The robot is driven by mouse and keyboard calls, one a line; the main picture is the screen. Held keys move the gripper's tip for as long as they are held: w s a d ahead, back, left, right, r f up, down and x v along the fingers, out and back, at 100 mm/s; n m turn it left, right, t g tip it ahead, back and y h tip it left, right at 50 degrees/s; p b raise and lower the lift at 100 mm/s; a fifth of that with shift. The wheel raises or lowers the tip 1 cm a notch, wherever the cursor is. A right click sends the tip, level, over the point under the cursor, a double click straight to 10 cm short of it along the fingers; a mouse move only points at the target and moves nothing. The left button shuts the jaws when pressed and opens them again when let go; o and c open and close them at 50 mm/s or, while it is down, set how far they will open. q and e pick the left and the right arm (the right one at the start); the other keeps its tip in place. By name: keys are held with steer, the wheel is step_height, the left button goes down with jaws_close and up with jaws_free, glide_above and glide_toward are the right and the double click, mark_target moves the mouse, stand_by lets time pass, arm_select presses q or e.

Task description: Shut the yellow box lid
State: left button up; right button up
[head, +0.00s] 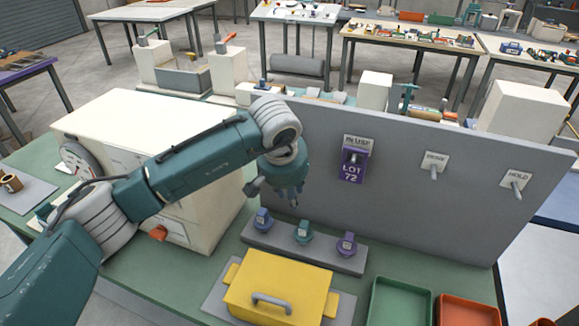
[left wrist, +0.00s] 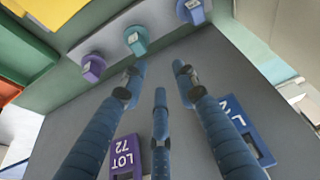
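The yellow box (head: 283,277) stands at the front of the bench in the head view, on a grey plate. Its yellow top carries a grey bar handle (head: 272,303) near the front. The top looks roughly level, but I cannot tell if the lid is fully shut. A yellow corner also shows in the left wrist view (left wrist: 42,10). My left gripper (head: 289,193) is in front of the upright grey panel, above and behind the box, apart from it. In the left wrist view its blue fingers (left wrist: 160,75) are spread, with nothing between them. My right gripper is not in view.
A strip with blue, teal (head: 303,231) and purple knobs lies behind the box. The grey panel (head: 430,215) bears a purple LOT 72 tag (head: 352,165); a blue tag (left wrist: 250,130) is near my fingers. Green (head: 400,302) and red (head: 467,311) trays stand right of the box.

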arm_select(q)
steer(key=w+b+v, duration=0.1)
steer(key=b+v, duration=0.3)
steer(key=v, duration=0.5)
steer(key=shift+r, duration=0.3)
steer(key=shift+s+d, duration=0.1)
